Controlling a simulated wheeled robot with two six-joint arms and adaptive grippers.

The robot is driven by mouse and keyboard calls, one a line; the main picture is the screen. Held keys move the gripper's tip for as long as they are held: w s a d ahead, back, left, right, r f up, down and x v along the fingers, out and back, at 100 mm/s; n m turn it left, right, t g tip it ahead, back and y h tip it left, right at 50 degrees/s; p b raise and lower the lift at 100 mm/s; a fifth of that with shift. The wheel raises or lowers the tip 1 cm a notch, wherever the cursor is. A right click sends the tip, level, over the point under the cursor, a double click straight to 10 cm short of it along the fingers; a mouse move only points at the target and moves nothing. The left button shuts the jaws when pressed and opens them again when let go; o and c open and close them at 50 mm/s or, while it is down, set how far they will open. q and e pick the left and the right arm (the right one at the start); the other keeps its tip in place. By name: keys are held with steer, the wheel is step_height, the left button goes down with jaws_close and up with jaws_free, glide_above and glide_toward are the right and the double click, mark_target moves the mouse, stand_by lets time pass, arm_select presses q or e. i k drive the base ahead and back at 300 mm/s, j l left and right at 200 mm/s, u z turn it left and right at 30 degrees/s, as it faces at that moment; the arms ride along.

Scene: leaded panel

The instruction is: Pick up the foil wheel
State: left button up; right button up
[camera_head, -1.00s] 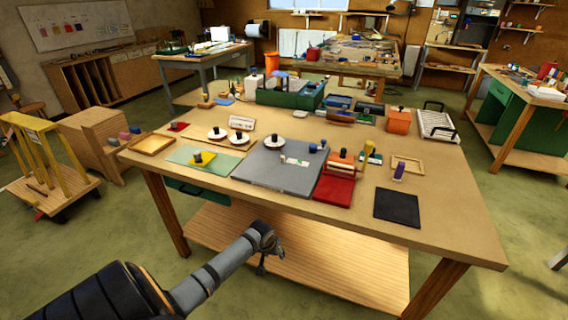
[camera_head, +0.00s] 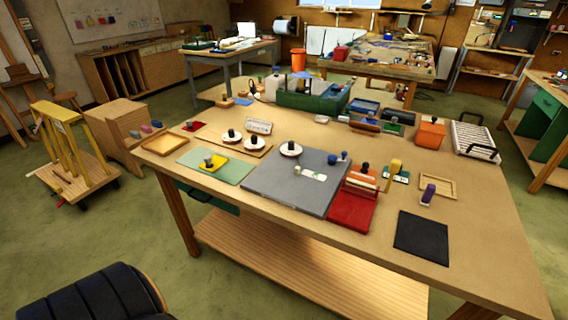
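I cannot tell for certain which thing is the foil wheel. A white disc with a black knob (camera_head: 290,149) lies on the grey board (camera_head: 262,183) near its back edge. Two similar white discs, a left one (camera_head: 231,137) and a right one (camera_head: 250,144), sit on a thin brown board to its left. Neither gripper is in view.
The wooden table (camera_head: 480,240) also bears a red block with a roller (camera_head: 350,208), a black mat (camera_head: 422,237), a purple-topped piece (camera_head: 428,194), a green sheet with a yellow piece (camera_head: 233,171) and an empty wooden tray (camera_head: 165,146). A yellow-framed cart (camera_head: 75,170) stands left on the floor.

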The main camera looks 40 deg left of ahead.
mark_target(290, 150)
steer(key=i+u, duration=0.65)
steer(key=i, duration=0.15)
steer(key=i+l+u, duration=0.2)
steer(key=i+u, duration=0.15)
